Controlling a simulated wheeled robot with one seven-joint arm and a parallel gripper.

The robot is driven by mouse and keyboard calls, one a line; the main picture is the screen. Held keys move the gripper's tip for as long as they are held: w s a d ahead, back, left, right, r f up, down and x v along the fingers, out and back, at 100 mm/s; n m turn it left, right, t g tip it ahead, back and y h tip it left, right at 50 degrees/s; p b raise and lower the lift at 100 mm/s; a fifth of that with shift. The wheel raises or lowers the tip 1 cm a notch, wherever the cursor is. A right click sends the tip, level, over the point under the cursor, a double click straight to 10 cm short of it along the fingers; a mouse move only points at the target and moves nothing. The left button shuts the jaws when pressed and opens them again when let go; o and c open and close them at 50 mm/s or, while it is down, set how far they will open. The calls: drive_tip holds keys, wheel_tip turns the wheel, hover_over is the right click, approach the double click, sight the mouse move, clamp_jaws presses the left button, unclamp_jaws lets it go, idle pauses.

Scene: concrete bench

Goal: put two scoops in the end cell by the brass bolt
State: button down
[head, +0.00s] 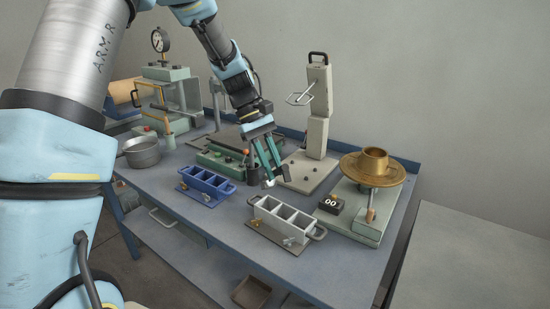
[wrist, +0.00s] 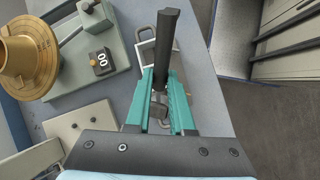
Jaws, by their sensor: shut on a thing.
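My gripper (head: 269,172) is shut on a dark-handled scoop (wrist: 168,45) above the bench, left of and behind the grey three-cell mould. The scoop's bowl is mostly hidden, so I cannot tell its load. The grey mould (head: 268,219) stands on a plate with a brass-coloured bolt (head: 255,223) at its left end and a silver wing bolt (head: 289,241) at its right. A blue mould (head: 217,190) stands further left, with a brass bolt (head: 183,186) at its left end and a silver one (head: 206,198) at its right. The cells I can see look empty.
A brass flow table (head: 393,174) with a cone and a counter (head: 330,204) reading 00 stand right. A tall beige stand (head: 317,130) is behind my gripper. A saucepan (head: 141,152) sits far left. The front bench edge is clear.

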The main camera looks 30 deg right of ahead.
drive_tip(key=shift+w+d+r+n+g+p, duration=0.15)
drive_tip(key=shift+w+g+p, duration=0.8)
drive_tip(key=shift+p, duration=0.5)
drive_tip(key=shift+w+a+r+n+g+p, duration=0.15)
drive_tip(key=shift+w+g+p, duration=0.5)
drive_tip(key=shift+g+p, duration=0.65)
drive_tip(key=shift+d+f, duration=0.1)
drive_tip(key=shift+f, duration=0.05)
